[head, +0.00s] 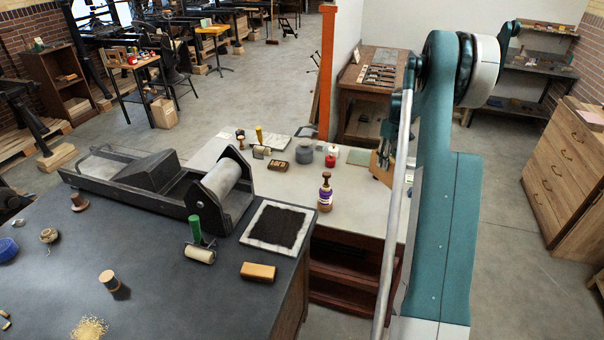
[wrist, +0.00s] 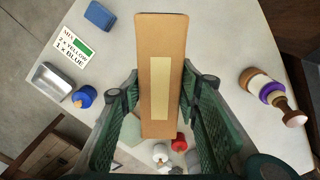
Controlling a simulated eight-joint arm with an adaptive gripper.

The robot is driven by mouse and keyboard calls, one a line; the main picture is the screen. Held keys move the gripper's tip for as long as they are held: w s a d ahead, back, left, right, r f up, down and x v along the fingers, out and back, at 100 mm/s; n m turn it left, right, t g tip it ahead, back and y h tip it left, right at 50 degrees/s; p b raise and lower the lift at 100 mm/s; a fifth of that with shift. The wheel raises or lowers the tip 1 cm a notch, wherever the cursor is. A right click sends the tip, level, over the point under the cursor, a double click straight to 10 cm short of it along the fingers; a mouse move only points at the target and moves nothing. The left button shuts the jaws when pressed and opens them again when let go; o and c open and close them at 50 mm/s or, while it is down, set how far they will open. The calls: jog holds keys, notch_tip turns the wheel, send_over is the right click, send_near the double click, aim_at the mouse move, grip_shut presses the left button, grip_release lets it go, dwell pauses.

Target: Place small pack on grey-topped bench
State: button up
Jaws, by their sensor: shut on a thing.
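My gripper (wrist: 160,92) is shut on the small pack (wrist: 160,38), a tan cardboard box with a pale label, in the wrist view. The green fingers hold it from both sides, and its long face points at the camera. Below it is the light grey bench top (wrist: 225,55). In the head view the grey-topped bench (head: 365,213) stands in the middle, with a reddish wooden base. A tan part of the pack (head: 380,168) shows over its right side; my arm hides most of the gripper there. I cannot tell whether the pack touches the bench.
The wrist view shows a blue block (wrist: 98,15), a mix card (wrist: 78,45), a metal tray (wrist: 52,82) and a blue pot (wrist: 85,97).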

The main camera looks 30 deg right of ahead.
aim_at(384, 178)
dwell(0.3)
jog(key=shift+f, duration=3.1)
jog(key=shift+f, duration=1.85)
jog(key=shift+f, duration=0.2)
jog(key=o, duration=1.4)
jog(key=shift+c, duration=0.2)
jog(key=shift+r, duration=0.15)
notch_tip(384, 178, up, 12)
jog(key=shift+r, duration=0.1)
